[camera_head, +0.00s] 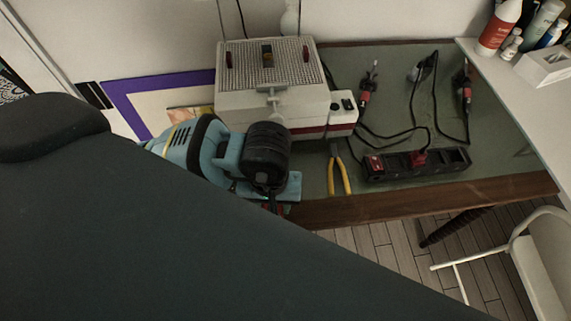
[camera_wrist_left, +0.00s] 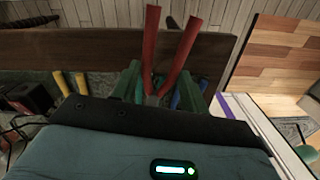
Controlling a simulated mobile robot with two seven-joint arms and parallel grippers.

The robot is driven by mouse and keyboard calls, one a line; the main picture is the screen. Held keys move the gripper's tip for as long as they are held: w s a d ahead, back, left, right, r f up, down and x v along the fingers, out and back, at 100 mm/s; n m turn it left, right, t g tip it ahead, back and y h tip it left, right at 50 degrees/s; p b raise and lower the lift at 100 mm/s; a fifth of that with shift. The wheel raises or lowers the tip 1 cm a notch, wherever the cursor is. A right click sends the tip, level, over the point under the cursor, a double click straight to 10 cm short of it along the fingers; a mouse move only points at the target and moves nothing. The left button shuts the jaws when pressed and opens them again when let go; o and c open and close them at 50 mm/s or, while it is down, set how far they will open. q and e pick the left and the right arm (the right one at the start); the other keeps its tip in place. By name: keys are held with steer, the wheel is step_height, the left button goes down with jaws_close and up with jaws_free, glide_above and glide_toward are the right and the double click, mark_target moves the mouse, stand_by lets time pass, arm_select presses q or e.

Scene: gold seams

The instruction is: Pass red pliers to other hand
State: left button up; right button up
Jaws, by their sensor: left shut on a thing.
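The red pliers (camera_wrist_left: 174,68) are between the green fingers of my left gripper (camera_wrist_left: 158,88) in the left wrist view. The gripper is shut on them, and their two red handles stick out past the fingers, spread in a V. In the head view my left gripper (camera_head: 272,194) hangs over the table's front edge, left of the yellow-handled pliers. There the red pliers are almost wholly hidden under my wrist. My right gripper is not in view in either picture.
Yellow-handled pliers (camera_head: 340,176) lie on the green table mat (camera_head: 398,88). A white machine (camera_head: 265,85) stands behind my left wrist. A black power strip (camera_head: 418,165) and cabled tools lie right. A white chair (camera_head: 535,255) stands at front right. Blue handles (camera_wrist_left: 188,92) show beside my fingers.

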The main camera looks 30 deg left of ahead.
arm_select(q)
steer(key=shift+s+a+r, duration=0.1)
steer(key=shift+s+a, duration=0.05)
steer(key=shift+s, duration=0.7)
